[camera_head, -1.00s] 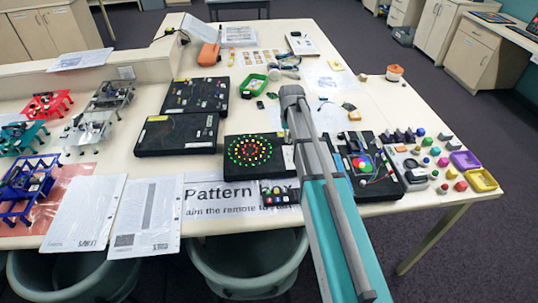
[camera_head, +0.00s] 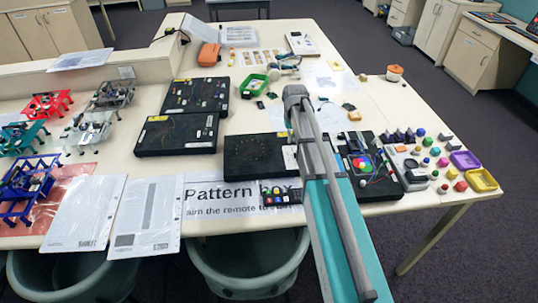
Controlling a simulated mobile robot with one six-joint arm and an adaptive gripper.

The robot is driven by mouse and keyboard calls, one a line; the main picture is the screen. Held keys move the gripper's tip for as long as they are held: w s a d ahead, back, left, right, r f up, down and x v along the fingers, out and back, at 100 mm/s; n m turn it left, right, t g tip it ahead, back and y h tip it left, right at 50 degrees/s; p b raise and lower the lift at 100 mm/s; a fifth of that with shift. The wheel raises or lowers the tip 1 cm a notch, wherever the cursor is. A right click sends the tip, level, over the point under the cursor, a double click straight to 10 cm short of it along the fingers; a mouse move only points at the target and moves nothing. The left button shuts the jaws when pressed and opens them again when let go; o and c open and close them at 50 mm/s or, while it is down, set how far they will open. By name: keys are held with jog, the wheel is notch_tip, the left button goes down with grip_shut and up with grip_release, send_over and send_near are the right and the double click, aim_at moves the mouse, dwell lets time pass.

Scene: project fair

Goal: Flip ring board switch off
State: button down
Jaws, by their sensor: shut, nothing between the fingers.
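The ring board (camera_head: 262,157) is a flat black board on the near side of the table, left of my arm. Its rings of small lights are dark. A white label shows at its right edge, beside my arm. The switch cannot be made out; it is too small or hidden by the arm. My grey and teal arm reaches up from the bottom of the picture and passes just right of the ring board. My gripper does not show; the arm's grey upper end hides what lies beyond it.
Two black boards (camera_head: 178,133) lie behind and left. A board with a coloured lit disc (camera_head: 382,186) is right of my arm. A button remote (camera_head: 281,197) lies on the Pattern box sheet (camera_head: 230,212). Coloured knobs and trays (camera_head: 482,179) fill the right corner.

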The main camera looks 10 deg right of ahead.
jog(key=shift+r, duration=0.2)
jog(key=shift+a+r+p, duration=0.15)
jog(key=shift+r+p, duration=1.55)
jog(key=shift+p, duration=0.05)
jog(key=shift+a+r+p, duration=0.15)
jog(key=shift+r+p, duration=1.5)
jog(key=shift+p, duration=0.05)
jog(key=s+a, duration=0.1)
jog(key=s, duration=2.2)
jog(key=shift+s+f+b, duration=0.15)
jog(key=shift+f+b, duration=0.2)
